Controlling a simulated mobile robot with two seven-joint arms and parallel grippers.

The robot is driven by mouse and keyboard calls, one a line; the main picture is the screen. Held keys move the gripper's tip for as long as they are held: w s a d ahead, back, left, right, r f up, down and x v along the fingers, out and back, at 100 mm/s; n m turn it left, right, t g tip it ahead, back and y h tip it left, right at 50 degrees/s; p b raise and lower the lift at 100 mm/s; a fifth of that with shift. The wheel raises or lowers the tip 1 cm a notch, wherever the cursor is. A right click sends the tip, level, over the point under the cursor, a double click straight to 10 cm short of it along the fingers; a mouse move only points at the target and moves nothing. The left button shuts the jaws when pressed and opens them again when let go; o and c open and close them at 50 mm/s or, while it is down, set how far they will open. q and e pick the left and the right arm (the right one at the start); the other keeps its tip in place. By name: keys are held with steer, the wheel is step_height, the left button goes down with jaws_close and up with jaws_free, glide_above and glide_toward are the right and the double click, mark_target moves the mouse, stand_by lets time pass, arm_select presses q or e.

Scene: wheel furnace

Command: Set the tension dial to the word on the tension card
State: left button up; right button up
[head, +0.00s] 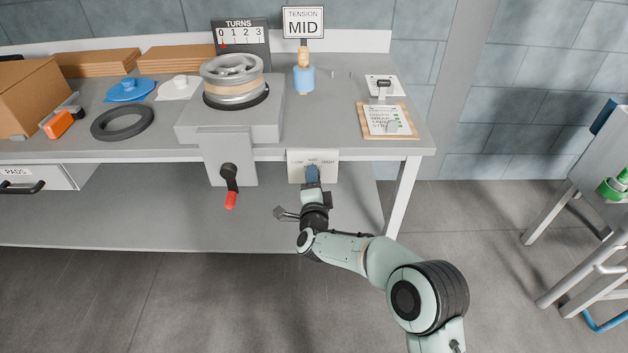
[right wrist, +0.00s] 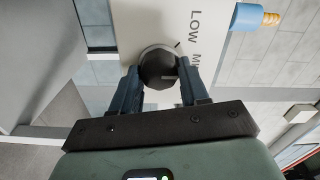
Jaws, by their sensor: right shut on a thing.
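The tension card (head: 303,23) stands on a post at the back of the bench and reads MID. The dial panel (head: 327,155) on the bench's front edge is marked LOW, MID and HIGH from left to right. The dark tension dial (right wrist: 158,70) sits on the panel in the right wrist view, on a grey round base. My right gripper (head: 312,173) is shut on the dial, with a blue finger on each side of it. I cannot tell surely which word the dial points to. My left gripper is not in view.
Left of the dial panel, a crank with a red handle (head: 231,200) hangs from a grey housing that carries a metal wheel (head: 232,75). A clipboard (head: 387,119) lies on the bench above right. A blue pot (head: 304,80) stands below the card.

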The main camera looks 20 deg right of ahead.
steer(key=o, duration=1)
steer(key=shift+o, duration=0.2)
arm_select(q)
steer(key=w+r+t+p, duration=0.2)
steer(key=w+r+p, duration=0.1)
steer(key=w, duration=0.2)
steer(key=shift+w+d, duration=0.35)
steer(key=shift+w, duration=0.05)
arm_select(e)
steer(key=v, duration=1.3)
steer(key=shift+s, duration=0.2)
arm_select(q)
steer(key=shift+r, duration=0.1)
arm_select(e)
steer(key=shift+a, duration=0.15)
